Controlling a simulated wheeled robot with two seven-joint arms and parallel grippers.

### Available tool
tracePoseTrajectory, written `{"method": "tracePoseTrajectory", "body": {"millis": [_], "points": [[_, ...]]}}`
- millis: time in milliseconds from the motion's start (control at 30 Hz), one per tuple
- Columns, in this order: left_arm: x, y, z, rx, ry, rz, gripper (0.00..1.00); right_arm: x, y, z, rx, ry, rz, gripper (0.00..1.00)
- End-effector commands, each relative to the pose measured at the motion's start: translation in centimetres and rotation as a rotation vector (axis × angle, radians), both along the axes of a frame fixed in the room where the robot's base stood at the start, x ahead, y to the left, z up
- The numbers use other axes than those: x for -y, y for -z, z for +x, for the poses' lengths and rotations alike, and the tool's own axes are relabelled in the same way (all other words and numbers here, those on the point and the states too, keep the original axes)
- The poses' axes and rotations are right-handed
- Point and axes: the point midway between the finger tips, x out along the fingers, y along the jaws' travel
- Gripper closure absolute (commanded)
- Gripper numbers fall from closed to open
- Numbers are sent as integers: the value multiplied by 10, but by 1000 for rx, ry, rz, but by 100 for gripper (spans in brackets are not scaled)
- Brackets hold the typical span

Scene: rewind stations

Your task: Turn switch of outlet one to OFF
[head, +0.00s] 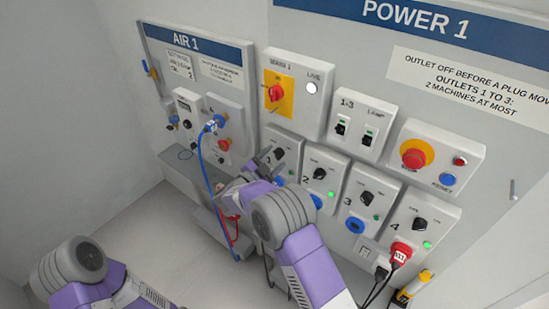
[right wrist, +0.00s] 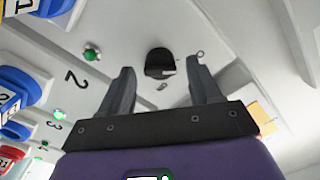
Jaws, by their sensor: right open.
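Outlet one (head: 291,148) is a white box on the grey panel, with a dark rotary switch (head: 279,153). In the right wrist view this black switch knob (right wrist: 160,63) lies just ahead of my fingers, in line with the gap between them. My right gripper (head: 266,160) is at the box front, its jaws apart and empty; in the right wrist view its two fingers (right wrist: 162,85) flank the knob. I cannot tell whether they touch it. My arm hides the lower part of outlet one. My left arm shows at the lower left, its gripper out of frame.
Outlet two (head: 325,172), outlet three (head: 369,196) and outlet four (head: 423,220) stand to the right. A red emergency button (head: 413,157) and the main switch (head: 276,93) are above. A blue hose (head: 205,165) hangs left of my right arm.

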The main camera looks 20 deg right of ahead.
Motion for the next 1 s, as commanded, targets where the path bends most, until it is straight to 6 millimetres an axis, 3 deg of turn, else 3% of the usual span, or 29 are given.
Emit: {"method": "tracePoseTrajectory", "body": {"millis": [200,400,1000], "points": [[0,2,0,0,0,0,57,-31,0,-23,0,-4,0,37],[0,4,0,0,0,0,57,-49,0,-38,-1,-3,0,37],[0,4,0,0,0,0,57,-52,0,-40,-1,-1,0,37]]}}
